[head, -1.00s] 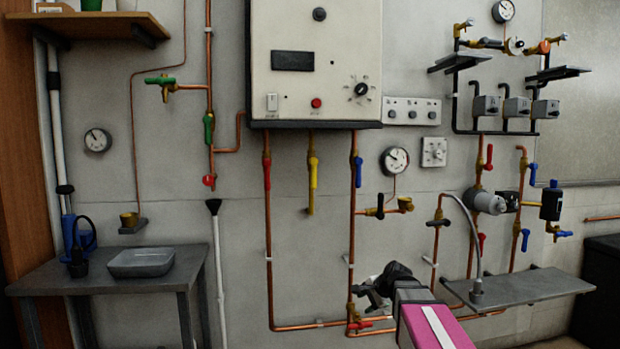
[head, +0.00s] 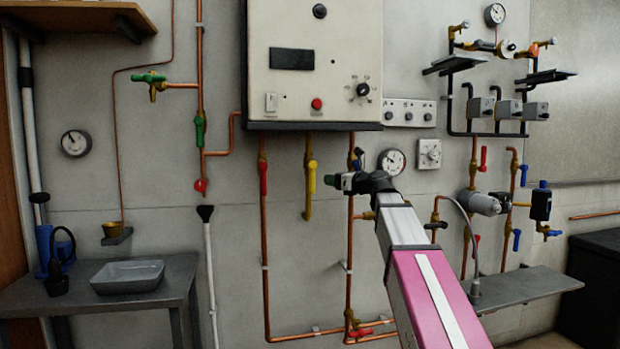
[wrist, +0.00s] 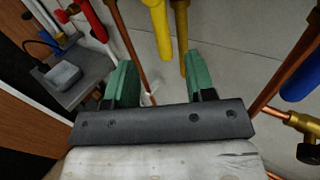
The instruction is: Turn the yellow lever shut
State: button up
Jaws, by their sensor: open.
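The yellow lever (head: 311,176) hangs straight down along a short brass pipe under the white boiler. In the wrist view the yellow lever (wrist: 157,14) shows at the top, beyond the fingertips and between their lines, with the brass pipe beside it. My gripper (head: 334,181) is just right of the lever in the head view. In the wrist view my gripper (wrist: 160,72) has its two green fingers apart, with nothing between them. I see no contact with the lever.
A red lever (head: 263,178) hangs on the pipe to the left. A blue lever (head: 357,158) on the pipe to the right is partly hidden by my gripper. A round gauge (head: 391,162) is close behind my wrist. The boiler (head: 314,95) is above.

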aim_at(312, 176)
jog(key=x, duration=1)
jog(key=shift+w+a, duration=0.25)
grip_shut()
